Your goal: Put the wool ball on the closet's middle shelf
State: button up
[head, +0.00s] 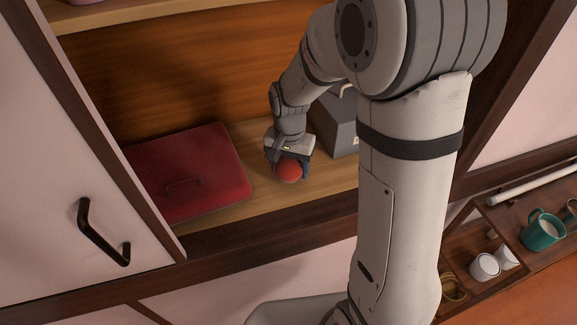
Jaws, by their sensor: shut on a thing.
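The wool ball (289,171) is red and round, held between the fingers of my gripper (288,168) in the head view. My gripper points down and is shut on the ball. The ball is over the closet's wooden shelf (262,196), close to its surface; I cannot tell whether it touches. Part of the ball is hidden by the fingers. A higher shelf (140,8) shows at the top.
A dark red flat case (190,172) lies on the shelf left of my gripper. A grey box (336,128) stands just right, partly hidden by my arm. A white door (60,170) with a dark handle is at left. Cups (485,267) and a teal mug (543,232) sit lower right.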

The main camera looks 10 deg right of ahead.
jog(key=shift+f, duration=0.6)
jog(key=shift+f, duration=0.1)
jog(key=o, duration=1)
notch_tip(320, 180, up, 11)
jog(key=shift+b, duration=0.5)
jog(key=shift+s+d+r, duration=0.1)
jog(key=shift+s+r, duration=0.05)
jog(key=shift+r, duration=0.55)
jog(key=s+d+n+t, duration=0.1)
jog(key=s+d, duration=0.1)
jog(key=s, duration=0.3)
jog(key=s+d+r+n+t, duration=0.1)
jog(key=s+d+n, duration=0.1)
jog(key=s, duration=0.3)
jog(key=s+d+r+n+t, duration=0.1)
jog(key=s+d+n, duration=0.1)
jog(key=s+d, duration=0.2)
jog(key=shift+s+d+r, duration=0.15)
jog(key=shift+s+r, duration=0.05)
jog(key=shift+s, duration=0.8)
